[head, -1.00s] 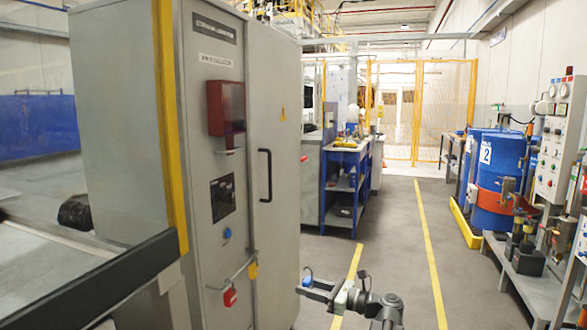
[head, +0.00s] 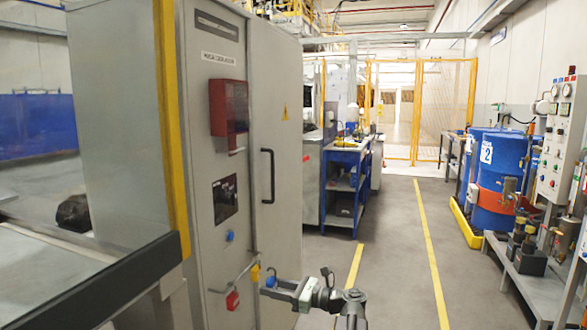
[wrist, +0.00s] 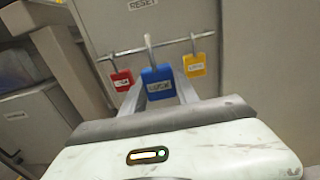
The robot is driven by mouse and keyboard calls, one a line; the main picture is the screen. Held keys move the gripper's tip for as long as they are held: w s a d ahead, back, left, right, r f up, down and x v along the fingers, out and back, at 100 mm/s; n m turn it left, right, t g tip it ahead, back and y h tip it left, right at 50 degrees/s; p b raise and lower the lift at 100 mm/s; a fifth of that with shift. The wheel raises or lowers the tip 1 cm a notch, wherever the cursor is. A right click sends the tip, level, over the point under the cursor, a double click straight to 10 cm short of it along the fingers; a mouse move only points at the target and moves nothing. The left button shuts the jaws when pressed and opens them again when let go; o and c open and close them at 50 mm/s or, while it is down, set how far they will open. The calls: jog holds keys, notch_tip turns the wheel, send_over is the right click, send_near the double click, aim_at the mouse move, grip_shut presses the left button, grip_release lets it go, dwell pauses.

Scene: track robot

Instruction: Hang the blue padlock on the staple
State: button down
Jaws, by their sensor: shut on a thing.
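The blue padlock (wrist: 158,86) is held upright between the fingers of my gripper (wrist: 160,93), its shackle up. It also shows in the head view (head: 271,281), at the tip of my gripper (head: 277,288), just right of the staple. The staple (wrist: 180,41) is a thin grey bar on the cabinet front; it also shows in the head view (head: 219,291). In the wrist view the blue shackle overlaps the bar's middle; I cannot tell whether they touch. A red padlock (wrist: 122,80) hangs at the bar's left, a yellow padlock (wrist: 195,64) at its right.
The grey cabinet (head: 275,110) carries a red box (head: 229,108), a black handle (head: 268,176) and a blue knob (head: 230,236) above the staple. A dark rail (head: 95,280) crosses the lower left. The aisle floor (head: 395,260) to the right is clear.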

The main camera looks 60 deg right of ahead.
jog(key=s+r+p, duration=0.2)
jog(key=r+p, duration=1)
jog(key=s+r+p, duration=0.3)
jog(key=r+p, duration=0.9)
jog(key=s+d+r+p, duration=0.1)
jog(key=s+r+p, duration=0.1)
jog(key=r+p, duration=1.1)
jog(key=shift+s, duration=0.3)
jog(key=shift+w, duration=0.1)
jog(key=shift+d+x, duration=0.2)
jog(key=shift+x, duration=7.6)
jog(key=shift+w+f, duration=0.2)
jog(key=shift+f, duration=0.15)
jog(key=shift+f+b, duration=0.5)
jog(key=shift+b, duration=0.3)
jog(key=c, duration=0.9)
grip_release()
jog(key=shift+o, duration=0.2)
